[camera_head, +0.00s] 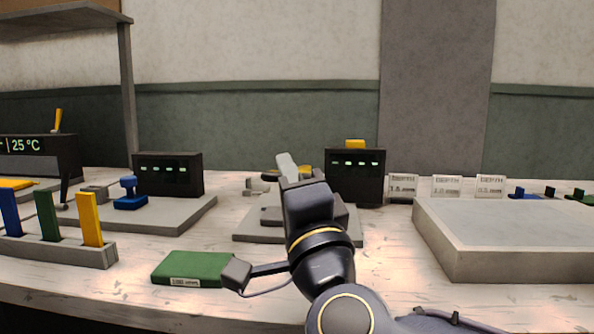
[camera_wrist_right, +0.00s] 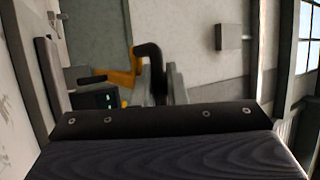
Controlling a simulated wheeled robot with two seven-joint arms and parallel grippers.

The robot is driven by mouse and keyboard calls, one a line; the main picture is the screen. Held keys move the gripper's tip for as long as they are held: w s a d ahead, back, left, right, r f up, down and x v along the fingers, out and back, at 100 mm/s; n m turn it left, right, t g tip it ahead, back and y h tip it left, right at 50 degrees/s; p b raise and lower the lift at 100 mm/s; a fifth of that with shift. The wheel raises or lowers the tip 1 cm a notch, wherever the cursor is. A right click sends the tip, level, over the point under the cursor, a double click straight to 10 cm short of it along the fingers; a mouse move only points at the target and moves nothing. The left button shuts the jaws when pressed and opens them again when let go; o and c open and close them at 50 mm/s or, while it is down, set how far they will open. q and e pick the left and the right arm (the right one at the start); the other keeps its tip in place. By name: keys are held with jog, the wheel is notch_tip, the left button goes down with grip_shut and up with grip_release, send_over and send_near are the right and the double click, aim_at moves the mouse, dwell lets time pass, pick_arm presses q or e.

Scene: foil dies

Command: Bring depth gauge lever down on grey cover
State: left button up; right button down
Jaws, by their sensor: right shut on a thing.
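My right gripper (camera_head: 287,165) is over the middle station in the head view, with my wrist hiding much of it. In the right wrist view my right gripper (camera_wrist_right: 160,88) is shut on a black bent lever (camera_wrist_right: 150,65), which I take to be the depth gauge lever. A yellow part (camera_wrist_right: 120,78) shows beside it. The station's grey base (camera_head: 250,232) and its dark display box (camera_head: 355,176) show in the head view. I cannot tell the grey cover apart from the station's other grey parts, nor how far down the lever is. My left gripper is not in view.
A green block (camera_head: 192,268) lies left of my right wrist. A rack (camera_head: 70,253) with blue, green and yellow pieces stands at left, before another station (camera_head: 168,174). A grey slab (camera_head: 510,240) and depth cards (camera_head: 447,186) are at right.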

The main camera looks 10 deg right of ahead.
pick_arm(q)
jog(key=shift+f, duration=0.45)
pick_arm(e)
jog(key=shift+a+f, duration=0.2)
jog(key=shift+f, duration=0.95)
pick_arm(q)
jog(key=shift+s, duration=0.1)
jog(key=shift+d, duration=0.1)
pick_arm(e)
jog(key=c, duration=1.7)
grip_release()
jog(key=shift+s+g, duration=0.1)
jog(key=shift+g, duration=0.2)
jog(key=shift+c, duration=0.2)
jog(key=shift+s, duration=0.1)
jog(key=v, duration=0.8)
jog(key=shift+d+r+p, duration=0.1)
jog(key=shift+r+p, duration=0.2)
jog(key=shift+p, duration=0.1)
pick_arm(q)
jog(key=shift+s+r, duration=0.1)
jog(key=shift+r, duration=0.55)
